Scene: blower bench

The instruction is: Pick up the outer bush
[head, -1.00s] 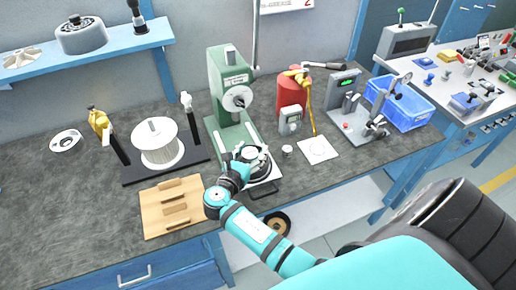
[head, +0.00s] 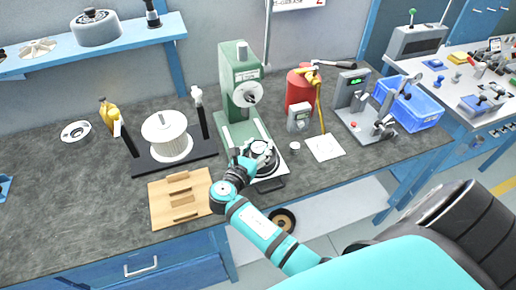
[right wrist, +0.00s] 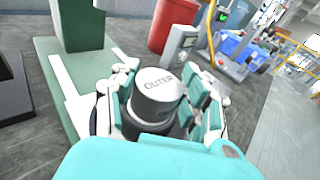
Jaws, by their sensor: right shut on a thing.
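The outer bush (right wrist: 157,88) is a short grey cylinder with a pale top marked OUTER. In the right wrist view it stands between the fingers of my right gripper (right wrist: 165,92), which is shut on it from both sides. In the head view my right gripper (head: 259,152) is at the base of the green press, over a dark round part (head: 266,166), and the fingers mostly hide the bush. I cannot tell whether the bush is clear of what is under it. My left gripper is not in view.
The green press (head: 239,75) stands right behind my gripper. A wooden tray (head: 160,213) and a white spool (head: 167,135) are to its left. A small pale cylinder (head: 294,146), a white card (head: 325,148) and a red canister (head: 299,88) are to its right.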

